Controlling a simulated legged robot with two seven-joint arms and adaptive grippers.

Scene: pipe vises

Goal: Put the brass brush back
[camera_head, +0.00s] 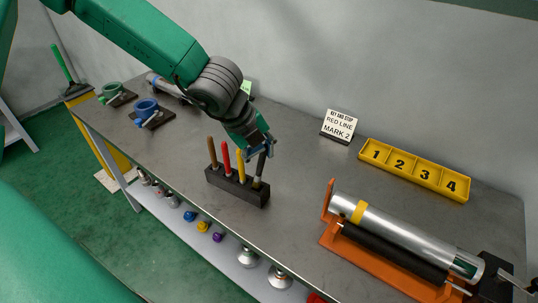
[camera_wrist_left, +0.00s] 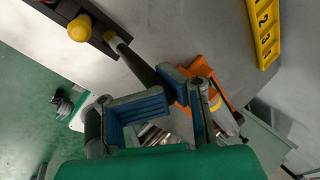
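A dark tool holder block (camera_head: 238,189) stands on the bench with a row of upright handled tools. The black-handled brush (camera_head: 260,169) is at its right end. In the left wrist view, its dark handle (camera_wrist_left: 143,66) runs from a pale collar at the block to between my finger pads. My left gripper (camera_head: 262,144) is at the top of this handle, and its blue pads (camera_wrist_left: 170,97) flank it closely, apparently shut on it. The brush head is hidden, so I cannot tell whether it is brass. My right gripper is not in view.
Brown (camera_head: 212,152), red (camera_head: 226,158) and yellow (camera_head: 241,165) handles stand beside it. An orange stand (camera_head: 330,236) with a metal pipe (camera_head: 410,234) is at the right. A numbered yellow tray (camera_head: 414,170) and a sign (camera_head: 339,126) stand behind. The bench between is clear.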

